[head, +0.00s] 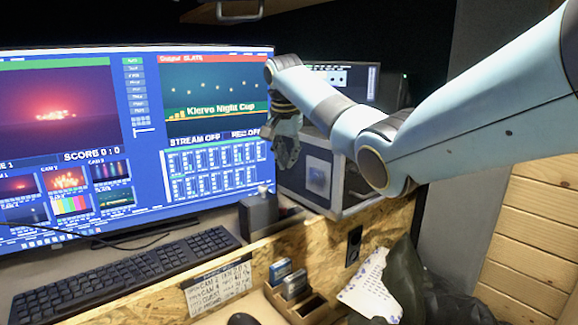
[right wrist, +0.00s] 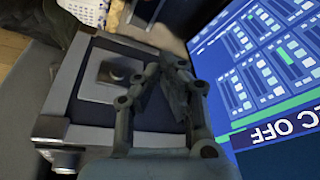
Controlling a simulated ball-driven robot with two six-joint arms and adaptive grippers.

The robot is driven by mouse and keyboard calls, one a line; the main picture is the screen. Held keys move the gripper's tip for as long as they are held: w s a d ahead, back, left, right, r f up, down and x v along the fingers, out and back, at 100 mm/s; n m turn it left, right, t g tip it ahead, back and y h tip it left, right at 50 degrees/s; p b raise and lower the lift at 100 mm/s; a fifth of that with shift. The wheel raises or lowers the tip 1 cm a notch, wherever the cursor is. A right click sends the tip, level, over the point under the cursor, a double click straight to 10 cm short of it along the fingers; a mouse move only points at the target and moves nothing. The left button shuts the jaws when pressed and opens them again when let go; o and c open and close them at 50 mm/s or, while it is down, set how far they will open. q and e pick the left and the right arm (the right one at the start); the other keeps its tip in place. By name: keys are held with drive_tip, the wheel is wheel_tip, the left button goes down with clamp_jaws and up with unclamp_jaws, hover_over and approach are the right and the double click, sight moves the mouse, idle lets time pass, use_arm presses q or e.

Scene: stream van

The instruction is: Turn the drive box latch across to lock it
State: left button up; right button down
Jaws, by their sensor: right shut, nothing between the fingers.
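The drive box looks to be the dark case with pale metal edges (head: 345,205) standing right of the monitor. The way the latch points is too small to tell. My right gripper (head: 287,155) hangs in front of the box's left part, beside the plate. In the right wrist view its fingers (right wrist: 172,95) are shut and empty, apart from the knob. My left gripper is not in view.
The large monitor (head: 140,150) stands close left of my right gripper. A small dark block (head: 258,212) and a keyboard (head: 125,270) are on the desk. A wooden holder with small cartridges (head: 295,285), a label card (head: 218,288) and a paper sheet (head: 370,290) are nearer.

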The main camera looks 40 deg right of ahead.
sight(280, 212)
drive_tip(key=d+f, duration=0.1)
drive_tip(key=f, duration=0.2)
drive_tip(key=w+d+f+n+b, duration=0.1)
drive_tip(key=f, duration=0.2)
drive_tip(key=d+f+n+b, duration=0.1)
drive_tip(key=f, duration=0.3)
drive_tip(key=shift+w+h, duration=0.35)
drive_tip(key=shift+h, duration=0.05)
drive_tip(key=shift+a+f, duration=0.1)
drive_tip(key=shift+f, duration=0.1)
drive_tip(key=shift+s+a+r+p, duration=0.15)
drive_tip(key=shift+s+a+p, duration=0.7)
drive_tip(key=shift+a, duration=0.15)
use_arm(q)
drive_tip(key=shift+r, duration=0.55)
use_arm(e)
drive_tip(key=shift+s+a, duration=0.3)
drive_tip(key=shift+a, duration=0.15)
use_arm(q)
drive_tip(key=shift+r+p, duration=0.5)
drive_tip(key=shift+p, duration=0.2)
use_arm(e)
drive_tip(key=shift+s+a, duration=0.15)
drive_tip(key=shift+s, duration=0.05)
